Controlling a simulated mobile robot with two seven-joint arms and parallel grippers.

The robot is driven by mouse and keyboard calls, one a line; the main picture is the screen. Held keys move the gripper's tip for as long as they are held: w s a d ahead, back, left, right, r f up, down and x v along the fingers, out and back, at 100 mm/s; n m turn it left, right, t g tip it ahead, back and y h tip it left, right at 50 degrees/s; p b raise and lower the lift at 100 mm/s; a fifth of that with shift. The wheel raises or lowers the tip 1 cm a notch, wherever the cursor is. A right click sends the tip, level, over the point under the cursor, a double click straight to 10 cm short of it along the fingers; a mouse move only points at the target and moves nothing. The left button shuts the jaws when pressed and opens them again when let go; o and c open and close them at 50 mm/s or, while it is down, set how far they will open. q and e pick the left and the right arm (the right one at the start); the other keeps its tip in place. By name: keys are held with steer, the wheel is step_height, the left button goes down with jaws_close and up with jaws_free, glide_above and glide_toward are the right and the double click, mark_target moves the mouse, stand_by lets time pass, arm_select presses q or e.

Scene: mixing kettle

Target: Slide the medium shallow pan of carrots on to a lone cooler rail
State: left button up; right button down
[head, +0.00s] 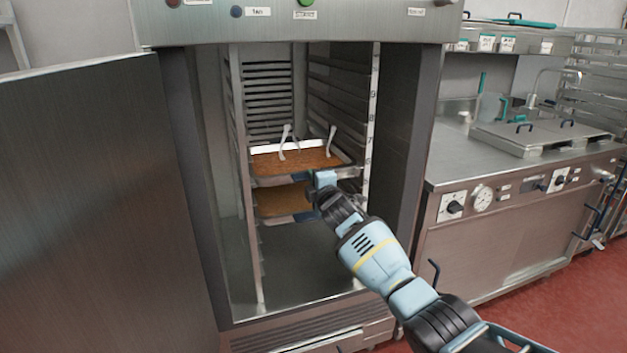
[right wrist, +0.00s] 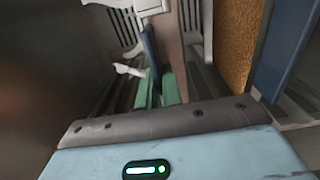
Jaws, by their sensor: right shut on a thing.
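The upper shallow pan (head: 297,161), with an orange-brown filling like carrots, sits on rails inside the open cooler (head: 235,190). Its front edge faces me. My right gripper (head: 316,181) is at the right part of that front edge. In the right wrist view, the green fingers (right wrist: 160,88) are shut on a thin blue edge (right wrist: 150,50), seemingly the pan's front. The exact contact is partly hidden. A second pan (head: 284,200) with similar filling sits just below; its filling also shows in the right wrist view (right wrist: 238,38). My left gripper is not in view.
The cooler door (head: 95,210) stands open at the left. Empty rails (head: 268,100) run above the pans, with numbers on the right post. Pale upright pieces (head: 283,142) stand at the upper pan. A steel counter (head: 480,165) is at the right. The cooler floor (head: 300,265) is clear.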

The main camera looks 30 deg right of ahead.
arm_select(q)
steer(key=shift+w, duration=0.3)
arm_select(e)
steer(key=shift+r, duration=0.35)
steer(key=c, duration=1.7)
jaws_free()
steer(key=shift+o, duration=1.8)
steer(key=shift+f, duration=0.6)
steer(key=o, duration=0.3)
steer(key=shift+r, duration=0.15)
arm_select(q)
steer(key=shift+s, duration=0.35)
arm_select(e)
steer(key=shift+r, duration=0.1)
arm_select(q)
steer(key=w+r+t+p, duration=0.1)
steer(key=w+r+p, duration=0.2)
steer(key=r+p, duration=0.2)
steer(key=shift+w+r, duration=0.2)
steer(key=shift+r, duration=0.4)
arm_select(e)
steer(key=shift+v, duration=3.55)
